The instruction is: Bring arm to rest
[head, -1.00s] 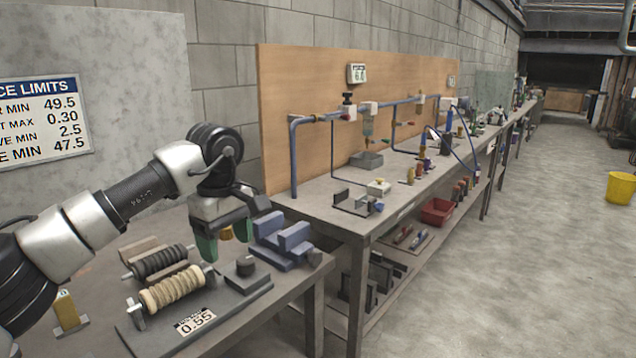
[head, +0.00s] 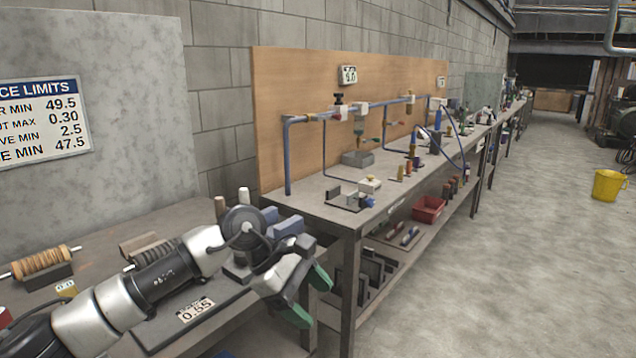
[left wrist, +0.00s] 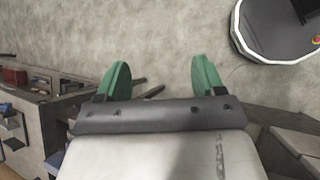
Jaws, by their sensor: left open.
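My left gripper (head: 309,296) is in the head view at the right front edge of the near bench (head: 105,226). Its green fingers are apart and point down and to the right, past the bench edge. My left arm stretches low across the bench and hides part of the fixture plate (head: 190,318) with the 0.55 label. My right gripper is not in view.
A brown ribbed roll (head: 40,262) and a dark ribbed roll (head: 155,250) lie on the near bench. A blue block (head: 288,222) is close behind my gripper. The long bench (head: 322,205) with pipes stands behind. The floor (head: 480,270) at right is clear up to a yellow bucket (head: 607,186).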

